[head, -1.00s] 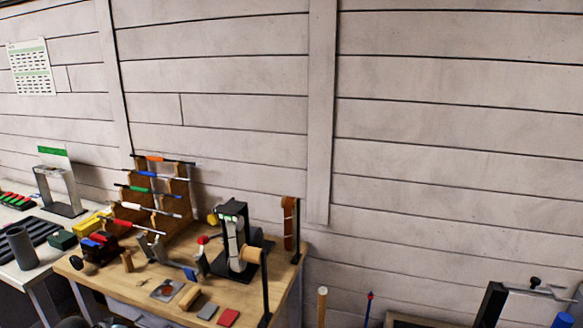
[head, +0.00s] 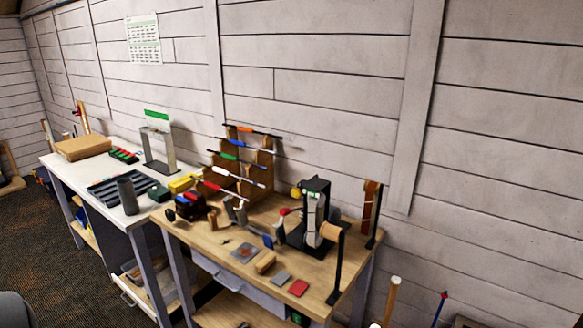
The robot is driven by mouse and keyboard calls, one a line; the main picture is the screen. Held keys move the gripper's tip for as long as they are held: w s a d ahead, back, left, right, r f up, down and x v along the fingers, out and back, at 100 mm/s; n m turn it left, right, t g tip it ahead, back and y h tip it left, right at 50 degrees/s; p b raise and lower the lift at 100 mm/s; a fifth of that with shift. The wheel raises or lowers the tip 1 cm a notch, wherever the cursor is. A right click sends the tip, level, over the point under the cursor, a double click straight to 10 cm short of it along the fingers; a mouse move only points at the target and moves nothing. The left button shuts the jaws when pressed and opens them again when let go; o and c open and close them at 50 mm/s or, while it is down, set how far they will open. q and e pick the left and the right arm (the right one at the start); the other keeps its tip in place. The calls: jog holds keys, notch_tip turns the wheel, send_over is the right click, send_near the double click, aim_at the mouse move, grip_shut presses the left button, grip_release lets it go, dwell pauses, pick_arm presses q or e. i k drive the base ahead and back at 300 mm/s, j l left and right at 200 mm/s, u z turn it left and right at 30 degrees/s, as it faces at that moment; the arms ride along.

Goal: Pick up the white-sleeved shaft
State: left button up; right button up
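The white-sleeved shaft (head: 223,172) lies across a stepped wooden rack (head: 262,160) on the wooden workbench. It sits low on the rack, between the green-sleeved shaft (head: 225,156) above and the red-sleeved shaft (head: 217,187) below. Blue-sleeved (head: 239,143) and orange-sleeved (head: 251,131) shafts rest on the higher steps. Neither of my grippers is in view.
The wooden workbench (head: 205,241) also holds a black upright machine (head: 316,205) right of the rack, and red (head: 299,288) and grey (head: 281,278) pads near its front edge. A white table (head: 88,169) adjoins on the left. Open carpet (head: 75,280) lies at lower left.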

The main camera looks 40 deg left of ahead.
aim_at(217, 169)
jog(key=j+u, duration=0.2)
jog(key=j, duration=0.2)
jog(key=i+j+u, duration=0.1)
jog(key=j+u, duration=0.15)
jog(key=j, duration=0.2)
jog(key=i+j+u, duration=0.2)
jog(key=j, duration=0.2)
jog(key=j+u, duration=0.25)
jog(key=j, duration=0.15)
jog(key=i+j+u, duration=0.2)
jog(key=j, duration=0.15)
